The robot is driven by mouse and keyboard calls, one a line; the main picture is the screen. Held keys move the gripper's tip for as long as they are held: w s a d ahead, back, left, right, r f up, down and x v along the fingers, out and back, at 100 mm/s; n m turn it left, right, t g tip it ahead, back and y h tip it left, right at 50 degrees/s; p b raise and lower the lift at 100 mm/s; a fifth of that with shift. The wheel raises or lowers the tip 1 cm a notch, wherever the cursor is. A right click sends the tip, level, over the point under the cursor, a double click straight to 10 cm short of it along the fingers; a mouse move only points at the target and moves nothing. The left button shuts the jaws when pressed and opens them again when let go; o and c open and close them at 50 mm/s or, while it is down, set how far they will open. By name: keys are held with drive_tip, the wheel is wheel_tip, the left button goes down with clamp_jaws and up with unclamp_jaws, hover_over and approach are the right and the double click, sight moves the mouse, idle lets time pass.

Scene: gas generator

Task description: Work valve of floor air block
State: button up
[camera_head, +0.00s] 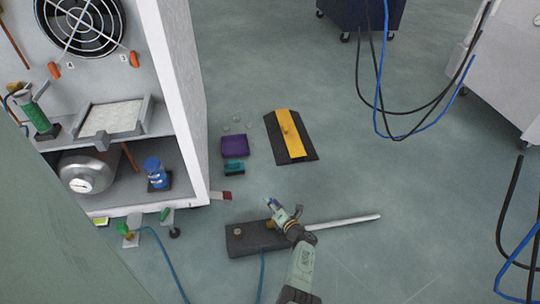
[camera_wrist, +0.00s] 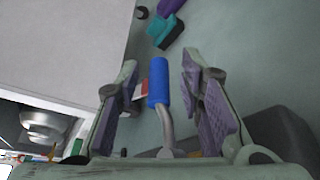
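The floor air block (camera_head: 240,243) is a dark, low block on the floor, with a brass fitting on top and a silver pipe (camera_head: 345,222) running to the right. Its valve has a blue-sleeved lever, which shows in the wrist view (camera_wrist: 158,84) on a bent metal stem. My gripper (camera_head: 279,209) is over the right part of the block and hides much of the valve. In the wrist view my gripper (camera_wrist: 159,68) is open, with one purple-padded finger on each side of the blue lever. Gaps show on both sides, so neither finger appears to touch it.
A white cabinet (camera_head: 185,105) with a gauge tank (camera_head: 88,172) stands at left. A purple box (camera_head: 235,146), a teal brush-like item (camera_head: 235,168) and a black-and-yellow cable ramp (camera_head: 290,137) lie beyond the block.

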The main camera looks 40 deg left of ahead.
drive_tip(key=shift+a, duration=0.2)
drive_tip(key=shift+c, duration=0.5)
clamp_jaws()
idle(0.3)
